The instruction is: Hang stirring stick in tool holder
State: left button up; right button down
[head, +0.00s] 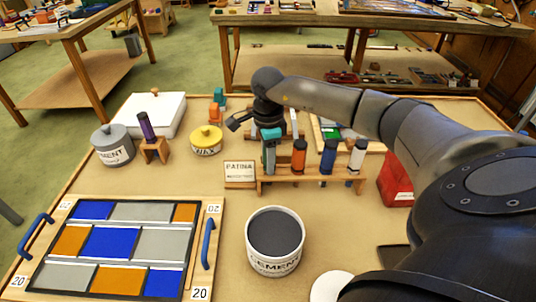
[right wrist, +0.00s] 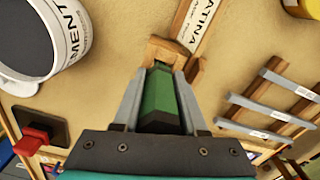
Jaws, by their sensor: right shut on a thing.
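The wooden tool holder (head: 310,176) stands mid-table, its left end by the PATINA sign (head: 240,171). Orange (head: 299,156), blue (head: 328,158) and white-topped (head: 357,156) tools hang upright in it. My right gripper (head: 268,168) points down at the holder's left end. In the right wrist view its jaws are shut on a green stick (right wrist: 160,95), which I take for the stirring stick. The stick's far end is at the notch of the holder's wooden end (right wrist: 172,53). Whether it is fully seated is hidden. My left gripper is not in view.
A CEMENT tub (head: 275,238) stands in front of the holder, a yellow WAX pot (head: 206,140) behind left. A purple tool (head: 146,127) stands in a small wooden stand. The leaded panel (head: 117,245) fills the front left. A red box (head: 394,188) is at the right.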

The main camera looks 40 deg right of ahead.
jog(key=shift+c, duration=1.8)
grip_release()
notch_tip(320, 180, up, 15)
jog(key=shift+r+p, duration=0.15)
jog(key=shift+p, duration=0.3)
